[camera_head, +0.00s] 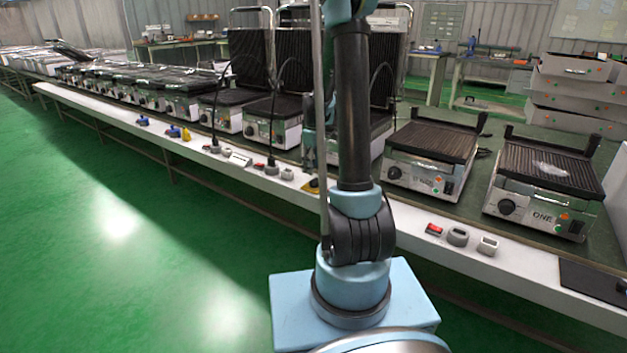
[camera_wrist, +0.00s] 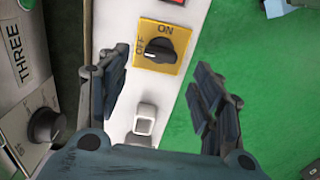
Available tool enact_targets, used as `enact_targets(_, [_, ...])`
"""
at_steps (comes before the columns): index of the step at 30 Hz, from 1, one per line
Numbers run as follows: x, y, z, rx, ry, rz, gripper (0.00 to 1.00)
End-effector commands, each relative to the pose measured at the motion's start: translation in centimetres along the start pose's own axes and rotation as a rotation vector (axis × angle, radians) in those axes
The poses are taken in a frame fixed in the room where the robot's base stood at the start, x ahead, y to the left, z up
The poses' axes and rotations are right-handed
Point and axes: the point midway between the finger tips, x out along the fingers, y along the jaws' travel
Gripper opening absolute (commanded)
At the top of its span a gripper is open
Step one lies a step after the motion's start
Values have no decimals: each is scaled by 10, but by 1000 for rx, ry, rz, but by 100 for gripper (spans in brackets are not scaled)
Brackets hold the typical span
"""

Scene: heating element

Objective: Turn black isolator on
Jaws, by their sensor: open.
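The black isolator is a black rotary knob (camera_wrist: 159,50) on a yellow plate (camera_wrist: 172,68) in the wrist view. The plate is marked ON at its top and OFF at its left. The knob's bar lies roughly left to right, toward the OFF side; its exact pointer is hard to tell. In the head view the yellow plate (camera_head: 311,187) shows small on the white ledge, partly hidden by my arm. My gripper (camera_wrist: 161,64) is open, with its fingers spread to the left and right below the knob in the picture. Nothing is between them in its grasp.
A white-grey switch (camera_wrist: 143,122) sits on the ledge below the plate. A red switch part shows above it. A grill marked THREE (camera_wrist: 20,75) with a black dial (camera_wrist: 46,125) stands at left. Green floor (camera_wrist: 260,70) lies open at right.

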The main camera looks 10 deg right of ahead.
Motion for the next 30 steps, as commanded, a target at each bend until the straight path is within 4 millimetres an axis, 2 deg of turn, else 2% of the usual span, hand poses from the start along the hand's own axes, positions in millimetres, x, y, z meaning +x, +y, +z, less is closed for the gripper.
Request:
enact_targets(6, [33, 0, 0, 0, 0, 0, 60])
enact_targets(12, [52, 0, 0, 0, 0, 0, 60])
enact_targets(18, [60, 0, 0, 0, 0, 0, 60])
enact_targets(26, [61, 0, 0, 0, 0, 0, 60])
enact_targets(30, [61, 0, 0, 0, 0, 0, 31])
